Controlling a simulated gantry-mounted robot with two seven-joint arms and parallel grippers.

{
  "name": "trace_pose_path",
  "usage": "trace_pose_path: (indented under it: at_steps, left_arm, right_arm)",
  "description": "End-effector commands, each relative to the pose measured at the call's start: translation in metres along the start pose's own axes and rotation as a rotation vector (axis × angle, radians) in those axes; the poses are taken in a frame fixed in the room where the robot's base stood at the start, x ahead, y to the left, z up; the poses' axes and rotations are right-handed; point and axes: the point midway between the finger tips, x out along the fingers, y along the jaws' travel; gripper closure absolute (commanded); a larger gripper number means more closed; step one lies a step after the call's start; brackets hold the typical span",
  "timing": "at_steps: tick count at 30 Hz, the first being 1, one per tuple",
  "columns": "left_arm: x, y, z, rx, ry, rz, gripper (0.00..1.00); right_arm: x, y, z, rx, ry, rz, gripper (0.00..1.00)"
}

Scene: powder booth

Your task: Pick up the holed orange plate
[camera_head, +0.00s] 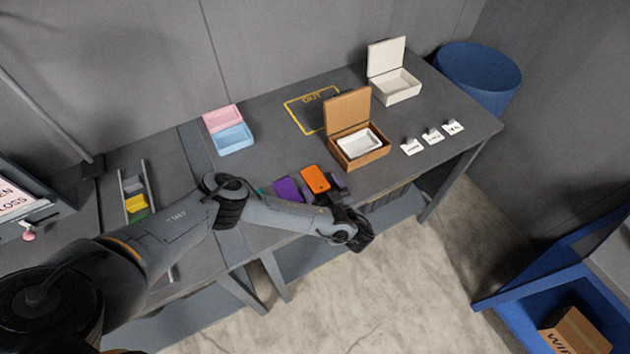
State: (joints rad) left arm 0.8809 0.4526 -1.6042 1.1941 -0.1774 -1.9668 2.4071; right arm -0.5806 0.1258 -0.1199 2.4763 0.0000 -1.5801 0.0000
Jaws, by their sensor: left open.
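The orange plate (314,178) lies near the front edge of the grey table, with a purple plate (287,189) just left of it. A hole in the orange plate is too small to make out clearly. My left arm reaches in from the left, crossing in front of the plates. My left gripper (356,234) is open at the table's front edge, right of and nearer than the orange plate, and apart from it. My right gripper is not in view.
A brown open box (357,158) with a white tray (359,141) inside stands behind the plates. White labels (432,136) and a cream box (395,87) are farther right. A pink-and-blue box (234,138) stands back left.

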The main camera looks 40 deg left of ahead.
Motion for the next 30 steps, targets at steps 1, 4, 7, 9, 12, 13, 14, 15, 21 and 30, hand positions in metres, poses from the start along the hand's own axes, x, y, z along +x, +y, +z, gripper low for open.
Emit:
trace_pose_path:
  at_steps: [1, 4, 7, 9, 12, 13, 14, 15, 21, 30]
  left_arm:
    - [0.007, 0.000, -0.002, 0.001, 0.001, -0.001, 0.08]
    - [0.016, 0.000, -0.002, -0.001, 0.000, 0.000, 0.08]
    - [0.020, 0.000, -0.001, -0.001, -0.001, 0.000, 0.08]
    - [0.020, 0.000, -0.001, -0.001, -0.001, 0.001, 0.08]
    - [0.019, 0.000, -0.001, 0.000, -0.001, 0.001, 0.08]
    - [0.019, 0.000, -0.001, 0.000, -0.001, 0.001, 0.13]
    - [0.019, 0.000, -0.001, 0.000, -0.001, 0.001, 0.18]
    - [0.019, 0.000, -0.001, 0.000, -0.001, 0.001, 0.24]
    - [0.019, 0.000, -0.001, 0.000, -0.001, 0.001, 0.54]
    - [0.019, 0.000, -0.001, 0.000, -0.001, 0.001, 0.72]
  right_arm:
    - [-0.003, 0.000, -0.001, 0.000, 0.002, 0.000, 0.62]
    - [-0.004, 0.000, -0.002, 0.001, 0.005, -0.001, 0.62]
    - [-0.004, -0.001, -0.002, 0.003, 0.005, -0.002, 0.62]
    - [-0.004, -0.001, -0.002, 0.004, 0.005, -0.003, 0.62]
    - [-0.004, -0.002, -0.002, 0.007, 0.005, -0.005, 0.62]
    - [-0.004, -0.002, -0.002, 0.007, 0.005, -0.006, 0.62]
    - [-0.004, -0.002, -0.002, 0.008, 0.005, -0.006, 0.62]
    - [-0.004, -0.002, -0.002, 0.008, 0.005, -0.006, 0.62]
    - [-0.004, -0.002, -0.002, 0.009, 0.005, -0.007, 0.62]
    - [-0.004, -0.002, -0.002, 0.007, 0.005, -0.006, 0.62]
